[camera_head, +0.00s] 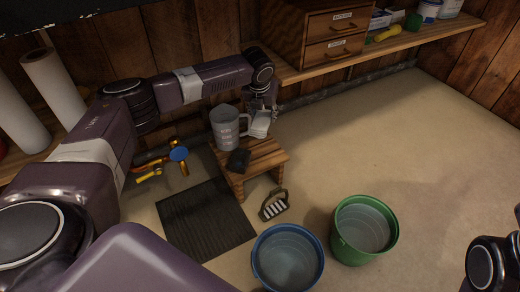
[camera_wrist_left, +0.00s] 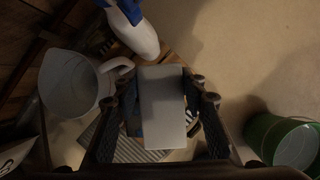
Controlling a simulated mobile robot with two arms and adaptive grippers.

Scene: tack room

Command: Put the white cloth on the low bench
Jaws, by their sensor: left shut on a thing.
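The low bench (camera_head: 262,158) is a small wooden stool on the floor. My left gripper (camera_head: 262,104) is over its back edge, pointing down. It is shut on the white cloth (camera_head: 260,124), a pale folded slab that also shows between the fingers in the left wrist view (camera_wrist_left: 163,105). I cannot tell whether the cloth touches the bench. Beside the cloth, a grey measuring jug (camera_head: 226,128) stands on the bench, with a dark block (camera_head: 238,160) at the front.
A white and blue spray bottle (camera_wrist_left: 138,32) is close to the cloth. A blue bucket (camera_head: 287,258), a green bucket (camera_head: 363,230), a curry comb (camera_head: 274,205) and a dark mat (camera_head: 205,220) are on the floor. A shelf with drawers (camera_head: 332,38) runs behind. The right floor is clear.

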